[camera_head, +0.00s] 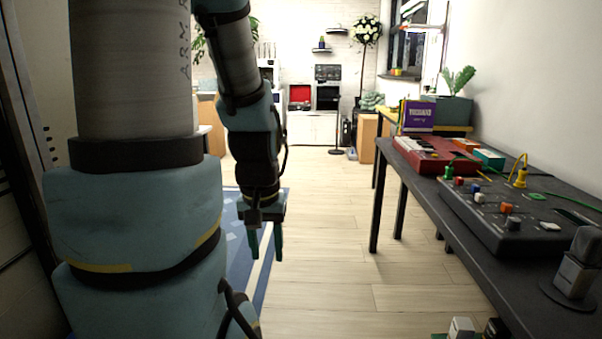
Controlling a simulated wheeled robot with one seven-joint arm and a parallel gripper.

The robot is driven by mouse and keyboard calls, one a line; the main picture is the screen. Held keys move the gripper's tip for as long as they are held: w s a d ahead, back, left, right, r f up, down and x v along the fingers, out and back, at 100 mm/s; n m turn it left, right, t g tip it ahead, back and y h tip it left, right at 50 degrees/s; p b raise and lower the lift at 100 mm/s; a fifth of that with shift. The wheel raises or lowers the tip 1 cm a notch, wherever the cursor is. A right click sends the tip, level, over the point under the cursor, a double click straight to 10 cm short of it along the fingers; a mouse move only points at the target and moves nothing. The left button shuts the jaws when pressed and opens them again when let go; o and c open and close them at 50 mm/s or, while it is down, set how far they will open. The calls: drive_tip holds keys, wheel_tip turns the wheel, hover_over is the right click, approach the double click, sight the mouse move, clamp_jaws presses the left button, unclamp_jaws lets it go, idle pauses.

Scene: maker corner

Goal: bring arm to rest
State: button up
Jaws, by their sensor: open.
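My arm fills the left side of the head view, with its thick teal and grey links close to the camera. My gripper (266,246) hangs at the end of the arm, pointing down, left of the picture's middle. Its two teal fingers are apart with nothing between them. It hangs in free air in front of the wooden floor and the blue rug, left of the dark table and not touching it.
A dark table (408,187) on the right holds a black control box (474,226), a red keyboard (437,160) and a small grey device (577,268). A blue rug (240,262) lies behind my arm. The wooden floor (330,240) between arm and table is clear.

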wheel_tip(320, 180, up, 16)
drive_tip(key=p, duration=1.4)
drive_tip(key=shift+r, duration=0.2)
